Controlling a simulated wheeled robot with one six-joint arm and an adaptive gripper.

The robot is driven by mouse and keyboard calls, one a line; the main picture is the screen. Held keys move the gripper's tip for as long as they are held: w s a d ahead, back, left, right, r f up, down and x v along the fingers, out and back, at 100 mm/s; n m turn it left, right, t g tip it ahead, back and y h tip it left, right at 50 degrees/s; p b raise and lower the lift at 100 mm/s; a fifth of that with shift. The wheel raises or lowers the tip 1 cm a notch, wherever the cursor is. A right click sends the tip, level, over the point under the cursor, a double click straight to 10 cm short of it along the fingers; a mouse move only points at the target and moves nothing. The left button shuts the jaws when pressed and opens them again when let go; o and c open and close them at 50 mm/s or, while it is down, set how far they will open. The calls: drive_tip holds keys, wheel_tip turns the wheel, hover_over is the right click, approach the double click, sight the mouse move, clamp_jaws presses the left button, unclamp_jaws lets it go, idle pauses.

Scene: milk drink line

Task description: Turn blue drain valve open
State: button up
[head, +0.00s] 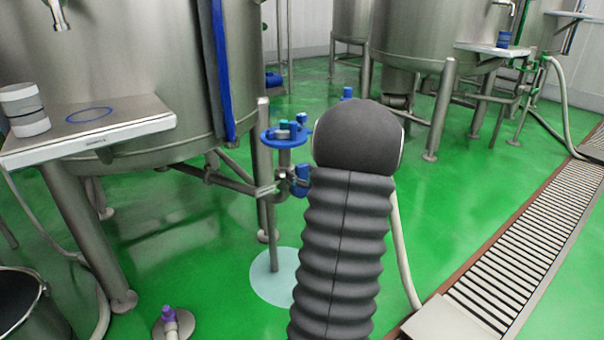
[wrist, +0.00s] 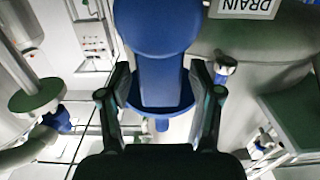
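The blue drain valve (head: 284,140) stands on a steel post left of my arm in the head view, with a round blue plate and small blue parts on top. In the wrist view a large blue handle (wrist: 158,32) fills the upper middle, its narrower neck running down between my fingers. My gripper (wrist: 161,82) is open, one finger on either side of this blue part. Narrow gaps seem to show beside it; contact cannot be made out. A white "DRAIN" label (wrist: 246,7) is upside down at the top. My arm hides the gripper in the head view.
A steel tank (head: 120,60) stands behind the valve, and a side shelf (head: 135,122) juts out at left. A bucket (head: 25,305) and a purple-capped floor fitting (head: 170,322) are at lower left. A floor grate (head: 520,245) runs along the right. Green floor between is clear.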

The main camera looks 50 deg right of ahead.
drive_tip(key=v, duration=1.2)
drive_tip(key=shift+w, duration=0.1)
idle(0.4)
drive_tip(key=w+a+r+n+g+y+p, duration=0.1)
drive_tip(key=w+a+r+g+y, duration=0.2)
drive_tip(key=a, duration=0.7)
drive_tip(key=w+a+r+n+g+y+p, duration=0.1)
drive_tip(key=w+a+n+g+y+p, duration=0.3)
drive_tip(key=a, duration=0.6)
drive_tip(key=w+a+r+m+y+b, duration=0.1)
drive_tip(key=a+r+y, duration=0.25)
drive_tip(key=a, duration=0.65)
drive_tip(key=s+a+g+p, duration=0.3)
drive_tip(key=s+a+g, duration=0.3)
drive_tip(key=a, duration=0.6)
drive_tip(key=s+a+r+m+t+h+p, duration=0.1)
drive_tip(key=s+a+r+h+p, duration=0.2)
drive_tip(key=s+r+h, duration=0.3)
drive_tip(key=shift+s+r+p, duration=0.35)
drive_tip(key=shift+s+r, duration=0.25)
